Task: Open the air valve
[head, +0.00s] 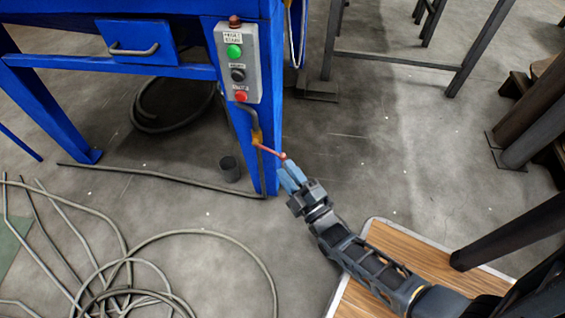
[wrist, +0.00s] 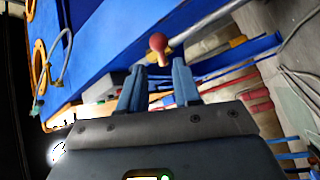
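The air valve has a thin red lever (head: 270,151) that slants down to the right from a brass-yellow valve body (head: 257,138) on the blue machine's front leg. In the wrist view, the lever's round red knob (wrist: 158,43) shows just beyond my fingertips and roughly midway between them. My gripper (head: 288,172) has blue fingers and reaches up to the lever's free end. In the wrist view, my gripper (wrist: 158,72) has its two fingers apart with a clear gap. Whether a finger touches the lever cannot be told.
A grey control box (head: 237,62) with green, black and red buttons is above the valve. A small dark cup (head: 230,168) stands on the floor left of the leg. Hoses (head: 130,265) lie coiled at lower left. Dark steel posts (head: 535,130) stand at right.

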